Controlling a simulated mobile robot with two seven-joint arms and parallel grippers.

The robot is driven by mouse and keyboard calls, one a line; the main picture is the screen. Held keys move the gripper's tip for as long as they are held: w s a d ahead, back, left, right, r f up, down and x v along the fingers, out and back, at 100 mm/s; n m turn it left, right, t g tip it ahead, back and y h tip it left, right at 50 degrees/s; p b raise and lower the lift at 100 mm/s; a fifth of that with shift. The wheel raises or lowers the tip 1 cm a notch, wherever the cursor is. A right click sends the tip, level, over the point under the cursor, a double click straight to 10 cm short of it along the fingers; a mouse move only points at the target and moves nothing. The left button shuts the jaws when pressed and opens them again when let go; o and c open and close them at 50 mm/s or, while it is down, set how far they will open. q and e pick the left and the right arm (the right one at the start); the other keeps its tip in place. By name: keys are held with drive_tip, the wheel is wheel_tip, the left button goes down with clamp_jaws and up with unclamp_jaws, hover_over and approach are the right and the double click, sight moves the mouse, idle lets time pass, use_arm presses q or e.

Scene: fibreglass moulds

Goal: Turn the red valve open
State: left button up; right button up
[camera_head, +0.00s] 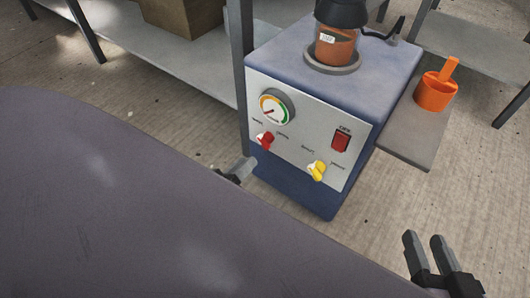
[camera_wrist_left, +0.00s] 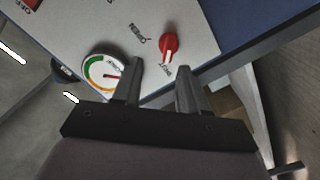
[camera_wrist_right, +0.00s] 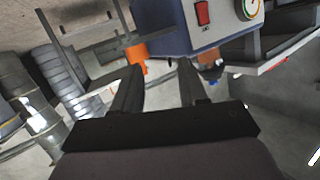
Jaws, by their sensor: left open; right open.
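The red valve (camera_head: 265,139) is a small red knob with a white mark, on the grey front panel of a blue machine (camera_head: 340,85), below the round gauge. In the left wrist view the red valve (camera_wrist_left: 169,46) lies beyond and between the two fingertips, apart from them. My left gripper (camera_head: 243,165) is open and empty, just below and left of the valve; it also shows in the left wrist view (camera_wrist_left: 160,72). My right gripper (camera_head: 427,240) is open and empty at the lower right, away from the machine; it also shows in the right wrist view (camera_wrist_right: 160,72).
The panel also bears a gauge (camera_head: 275,108), a yellow valve (camera_head: 317,171) and a red switch (camera_head: 341,140). A jar of orange-brown material (camera_head: 335,46) stands on top. An orange cup (camera_head: 436,92) is on a side shelf (camera_head: 400,140). A dark post (camera_head: 240,60) stands left of the machine.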

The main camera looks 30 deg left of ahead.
sight(261, 145)
use_arm(q)
drive_tip(key=shift+n+y, duration=0.3)
drive_tip(key=w+b, duration=0.1)
drive_tip(key=w, duration=0.1)
drive_tip(key=w+f, duration=0.1)
drive_tip(key=w, duration=0.1)
drive_tip(key=w+b, duration=0.1)
drive_tip(key=w, duration=0.1)
drive_tip(key=shift+w+a+f+b, duration=0.15)
drive_tip(key=shift+w+a+b, duration=0.1)
drive_tip(key=shift+w+b, duration=0.1)
drive_tip(key=shift+w, duration=0.6)
use_arm(e)
drive_tip(key=shift+d+n+t, duration=0.5)
drive_tip(key=shift+d+t, duration=0.1)
use_arm(q)
clamp_jaws()
